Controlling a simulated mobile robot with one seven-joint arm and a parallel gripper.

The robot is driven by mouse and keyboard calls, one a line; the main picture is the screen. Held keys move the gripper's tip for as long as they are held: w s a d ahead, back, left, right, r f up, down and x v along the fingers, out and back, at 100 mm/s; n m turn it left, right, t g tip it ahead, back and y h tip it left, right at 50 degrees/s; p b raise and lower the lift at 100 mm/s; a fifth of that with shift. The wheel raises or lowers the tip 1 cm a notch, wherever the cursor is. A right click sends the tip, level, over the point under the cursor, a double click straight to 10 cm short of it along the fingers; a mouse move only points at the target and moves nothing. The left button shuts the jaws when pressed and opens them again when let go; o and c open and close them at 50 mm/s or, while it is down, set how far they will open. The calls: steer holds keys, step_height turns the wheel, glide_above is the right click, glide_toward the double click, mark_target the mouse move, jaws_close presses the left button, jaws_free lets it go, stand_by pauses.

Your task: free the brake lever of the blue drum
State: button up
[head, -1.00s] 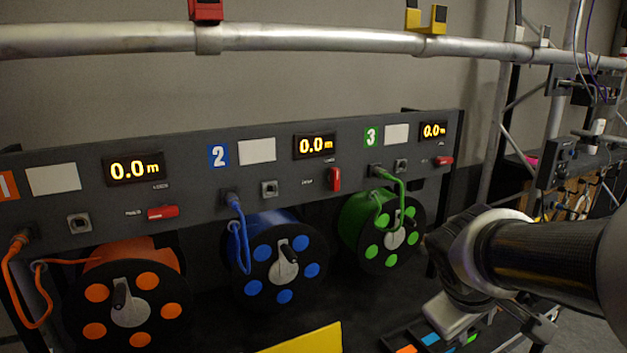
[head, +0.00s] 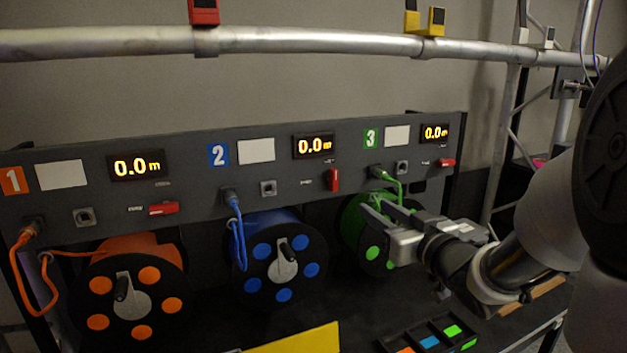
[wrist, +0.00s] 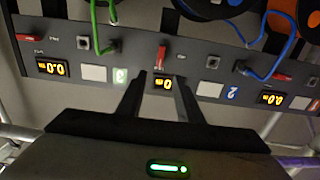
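The blue drum (head: 282,258) hangs under section 2 of the grey panel. Its red brake lever (head: 333,180) stands upright on the panel, right of the blue drum's cable socket and below the middle display. The lever also shows in the wrist view (wrist: 161,56), just past the fingertips and roughly in line with the gap between them. My gripper (head: 370,208) is in front of the green drum (head: 352,222), right of and below the lever, and hides part of that drum. Its fingers (wrist: 160,78) are apart with nothing between them. It does not touch the lever.
Red levers for drum 1 (head: 164,208) and drum 3 (head: 447,163) lie horizontal. A green cable (head: 400,190) hangs close to my gripper, and a blue cable (head: 239,240) hangs left of the lever. A metal pipe (head: 120,41) crosses above the panel. A coloured tray (head: 430,342) lies below.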

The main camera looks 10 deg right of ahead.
mark_target(336, 179)
steer(key=x, duration=0.8)
steer(key=p+x, duration=0.1)
steer(key=x, duration=0.8)
steer(key=shift+w+r, duration=0.2)
steer(key=shift+r, duration=0.05)
steer(key=shift+c, duration=0.5)
jaws_close()
